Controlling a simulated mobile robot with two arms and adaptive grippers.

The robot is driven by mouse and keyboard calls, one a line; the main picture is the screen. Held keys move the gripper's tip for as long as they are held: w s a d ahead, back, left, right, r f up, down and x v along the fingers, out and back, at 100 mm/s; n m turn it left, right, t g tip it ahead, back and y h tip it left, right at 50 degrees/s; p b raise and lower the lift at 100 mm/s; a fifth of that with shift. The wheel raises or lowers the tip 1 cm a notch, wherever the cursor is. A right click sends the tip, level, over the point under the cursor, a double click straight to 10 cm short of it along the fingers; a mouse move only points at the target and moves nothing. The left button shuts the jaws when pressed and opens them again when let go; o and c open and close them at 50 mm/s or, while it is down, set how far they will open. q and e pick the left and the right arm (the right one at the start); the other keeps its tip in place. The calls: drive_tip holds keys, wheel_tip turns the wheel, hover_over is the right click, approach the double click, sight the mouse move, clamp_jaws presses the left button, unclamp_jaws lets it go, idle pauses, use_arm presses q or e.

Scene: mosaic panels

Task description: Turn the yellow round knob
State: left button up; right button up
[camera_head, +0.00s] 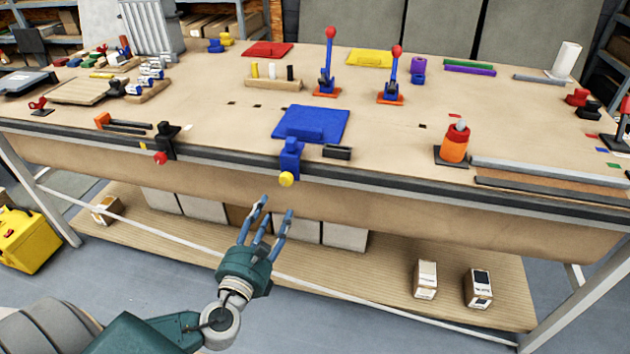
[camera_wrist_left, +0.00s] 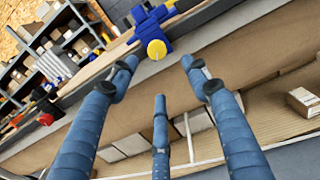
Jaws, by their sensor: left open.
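The yellow round knob (camera_head: 286,179) sits on the front of a blue clamp-like fixture (camera_head: 290,156) at the table's front edge. In the left wrist view the knob (camera_wrist_left: 156,49) shows at the upper middle, with the blue fixture (camera_wrist_left: 150,22) behind it. My left gripper (camera_head: 268,212) is below and slightly left of the knob in the head view, its blue fingers spread and pointing up toward it. It is open and empty, apart from the knob. In the left wrist view the fingers (camera_wrist_left: 160,75) frame the space just below the knob. My right gripper is not in view.
A black fixture with a red knob (camera_head: 160,157) is on the table edge to the left. A blue plate (camera_head: 311,124) lies behind the blue fixture, and a black block (camera_head: 337,152) beside it. A lower shelf (camera_head: 370,273) holds small boxes. The space before the knob looks clear.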

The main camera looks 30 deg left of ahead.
sight(285, 183)
use_arm(q)
drive_tip(key=x, duration=0.3)
drive_tip(key=p+x, duration=0.1)
drive_tip(key=x, duration=0.5)
drive_tip(key=shift+r, duration=0.25)
drive_tip(key=shift+p+x, duration=0.3)
drive_tip(key=shift+x, duration=0.55)
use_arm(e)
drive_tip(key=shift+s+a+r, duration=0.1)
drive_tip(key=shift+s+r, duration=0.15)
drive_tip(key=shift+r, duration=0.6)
use_arm(q)
drive_tip(key=shift+f, duration=0.1)
drive_tip(key=shift+c, duration=0.2)
drive_tip(key=shift+s, duration=0.1)
drive_tip(key=c, duration=1.1)
